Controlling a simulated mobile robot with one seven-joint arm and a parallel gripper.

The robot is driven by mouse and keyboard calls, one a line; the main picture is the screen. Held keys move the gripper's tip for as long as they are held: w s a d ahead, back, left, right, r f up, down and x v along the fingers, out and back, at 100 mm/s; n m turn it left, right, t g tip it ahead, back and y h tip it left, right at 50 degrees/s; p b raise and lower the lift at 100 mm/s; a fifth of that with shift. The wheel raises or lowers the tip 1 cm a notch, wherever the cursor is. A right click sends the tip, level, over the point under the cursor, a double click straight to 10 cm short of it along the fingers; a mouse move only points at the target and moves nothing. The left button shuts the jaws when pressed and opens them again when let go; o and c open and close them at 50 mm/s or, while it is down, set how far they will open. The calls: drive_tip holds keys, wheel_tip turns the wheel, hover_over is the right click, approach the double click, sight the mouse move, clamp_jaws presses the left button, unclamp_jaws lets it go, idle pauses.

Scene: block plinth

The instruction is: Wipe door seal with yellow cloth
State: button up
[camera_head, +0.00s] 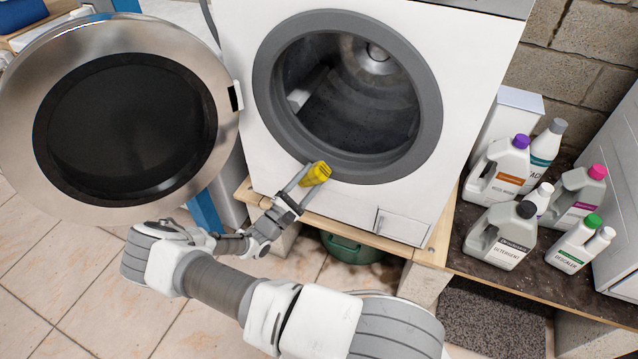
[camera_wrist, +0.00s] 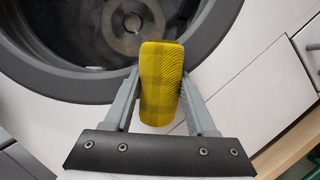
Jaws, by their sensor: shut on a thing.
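The washing machine's door seal (camera_head: 432,115) is a grey ring around the open drum. It also shows in the wrist view (camera_wrist: 60,86). My gripper (camera_head: 304,178) is shut on the yellow cloth (camera_head: 316,173), at the lower left of the seal. In the wrist view the cloth (camera_wrist: 160,80) is a folded, checked pad between the two fingers, its far end overlapping the view of the seal's lower edge. I cannot tell whether the cloth touches the seal. The round door (camera_head: 215,85) stands open to the left.
The machine (camera_head: 235,40) stands on a wooden-edged block plinth (camera_head: 436,245). Several bottles, including a detergent jug (camera_head: 500,240), stand on a dark shelf at the right. A green basin (camera_head: 350,250) sits beneath the plinth. Tiled floor (camera_head: 60,265) is clear at the left.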

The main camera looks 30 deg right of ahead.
drive_tip(key=shift+w+a, duration=0.25)
drive_tip(key=shift+w, duration=0.1)
drive_tip(key=shift+s+a, duration=0.1)
drive_tip(key=shift+s+a+p, duration=0.35)
drive_tip(key=shift+s+a, duration=0.6)
drive_tip(key=shift+a, duration=0.2)
drive_tip(key=shift+s+a+p, duration=0.3)
drive_tip(key=shift+s+a, duration=0.65)
drive_tip(key=shift+a, duration=0.15)
drive_tip(key=shift+s+a, duration=0.95)
drive_tip(key=shift+a, duration=0.2)
